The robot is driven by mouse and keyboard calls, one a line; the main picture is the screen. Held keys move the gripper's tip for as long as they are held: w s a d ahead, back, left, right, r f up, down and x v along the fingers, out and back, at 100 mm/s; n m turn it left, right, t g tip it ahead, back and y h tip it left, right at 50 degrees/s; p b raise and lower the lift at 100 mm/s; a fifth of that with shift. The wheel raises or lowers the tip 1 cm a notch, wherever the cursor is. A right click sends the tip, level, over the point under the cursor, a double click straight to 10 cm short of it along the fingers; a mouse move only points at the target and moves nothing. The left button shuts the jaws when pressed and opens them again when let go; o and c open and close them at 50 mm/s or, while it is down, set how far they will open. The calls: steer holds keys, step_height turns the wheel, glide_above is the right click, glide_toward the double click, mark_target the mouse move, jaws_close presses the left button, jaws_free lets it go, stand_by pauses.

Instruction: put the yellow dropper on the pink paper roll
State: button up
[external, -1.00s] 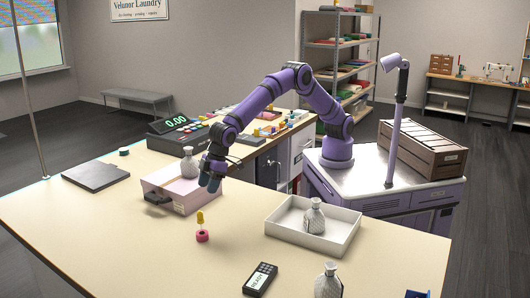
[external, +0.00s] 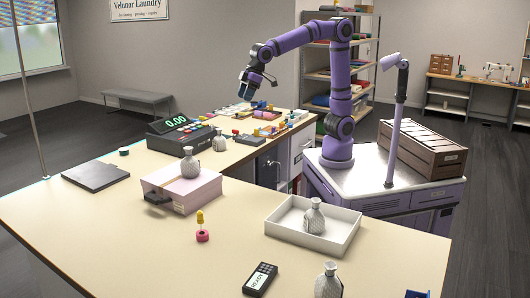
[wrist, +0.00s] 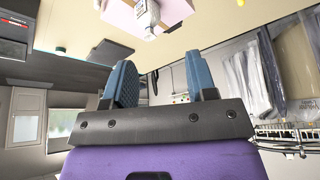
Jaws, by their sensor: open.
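The yellow dropper (external: 200,218) stands upright at the pink paper roll (external: 202,236) on the cream counter, left of the white tray. It appears to rest on top of the roll, with its lower end meeting it. My gripper (external: 244,96) is high above the back counter, well away from both. In the wrist view my gripper (wrist: 161,75) shows two blue fingers spread apart with nothing between them.
A pink box (external: 180,193) with a grey bottle (external: 190,164) on it stands behind the roll. A white tray (external: 283,239) holds another bottle. A black handheld device (external: 260,279) and a bottle (external: 328,281) are at the front. The counter around the roll is clear.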

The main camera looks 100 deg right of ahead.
steer(key=s+d+f, duration=0.1)
steer(key=s+d, duration=0.3)
steer(key=s, duration=0.6)
steer(key=s+d+f+m, duration=0.1)
steer(key=s+d, duration=0.4)
steer(key=s, duration=0.5)
steer(key=s+d+f+m+h, duration=0.1)
steer(key=s+d+f, duration=0.1)
steer(key=s+d, duration=0.3)
steer(key=s, duration=0.4)
steer(key=shift+s+f, duration=0.4)
